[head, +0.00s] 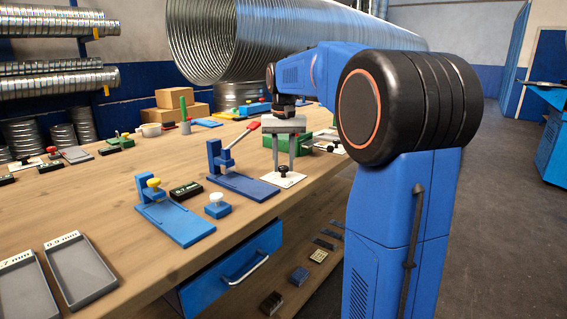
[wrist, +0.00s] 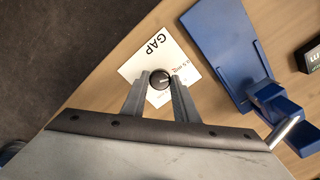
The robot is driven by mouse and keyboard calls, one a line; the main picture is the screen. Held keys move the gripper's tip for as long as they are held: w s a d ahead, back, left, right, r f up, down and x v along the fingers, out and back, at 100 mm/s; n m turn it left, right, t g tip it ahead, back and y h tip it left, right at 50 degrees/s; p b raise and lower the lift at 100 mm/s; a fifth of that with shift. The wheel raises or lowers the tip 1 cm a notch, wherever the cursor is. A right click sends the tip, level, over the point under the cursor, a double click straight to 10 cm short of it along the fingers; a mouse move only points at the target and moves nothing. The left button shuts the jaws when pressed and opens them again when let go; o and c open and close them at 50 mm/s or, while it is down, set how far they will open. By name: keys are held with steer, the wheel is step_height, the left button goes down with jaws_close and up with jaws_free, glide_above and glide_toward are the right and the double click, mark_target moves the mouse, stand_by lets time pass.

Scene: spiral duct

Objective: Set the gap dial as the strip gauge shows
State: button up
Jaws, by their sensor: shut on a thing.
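The gap dial is a small round black knob (wrist: 159,79) on a white card (wrist: 146,57) printed "GAP". Smaller print on the card is partly hidden by a finger and too small to read fully. My gripper (wrist: 160,83) is shut on the knob, one grey finger on each side. In the head view my gripper (head: 284,168) points down at the card (head: 275,180) near the bench's front edge. A black box with a small display (head: 186,190) lies left of the blue lever fixture; I cannot tell whether it is the strip gauge, and its reading is not legible.
A blue lever fixture (head: 240,185) with a red-tipped handle stands just left of my gripper. A blue clamp with a yellow knob (head: 170,215), a white-knobbed block (head: 217,207) and grey trays (head: 78,272) lie farther left. A large spiral duct (head: 240,40) is behind.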

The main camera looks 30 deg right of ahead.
mark_target(284, 167)
steer(key=m, duration=0.4)
steer(key=shift+m, duration=2.5)
steer(key=o, duration=1)
steer(key=shift+o, duration=0.2)
step_height(284, 167, up, 17)
steer(key=shift+r, duration=0.2)
